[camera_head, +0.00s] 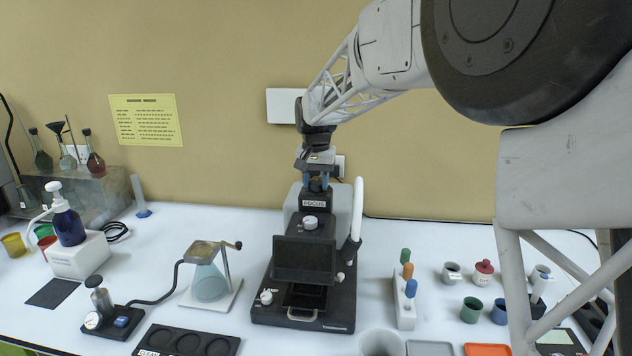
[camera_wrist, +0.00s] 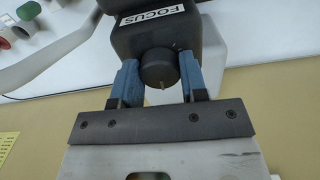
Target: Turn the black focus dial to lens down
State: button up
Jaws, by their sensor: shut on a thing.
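The black focus dial (camera_wrist: 158,68) is a round knob with a small pale pointer mark, on the black microscope head below the white FOCUS label (camera_wrist: 152,16) in the wrist view. My gripper (camera_wrist: 160,75) has its blue fingers on either side of the dial, shut on it. In the head view my gripper (camera_head: 317,183) reaches down to the top of the black microscope (camera_head: 303,260), just above its FOCUS label. The dial itself is mostly hidden there by the fingers.
Other knobs (camera_head: 310,223) sit on the microscope's front and base. A white handle-like tube (camera_head: 357,210) stands close on its right. A flask on a stand (camera_head: 212,280) is to the left, and a rack of coloured-handled tools (camera_head: 405,290) is to the right.

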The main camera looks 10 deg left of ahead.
aim_at(316, 182)
jog(key=m, duration=1.2)
jog(key=shift+m, duration=0.3)
dwell(0.3)
jog(key=o, duration=0.9)
jog(key=shift+o, duration=0.2)
jog(key=shift+r, duration=0.1)
jog(key=shift+r, duration=3.85)
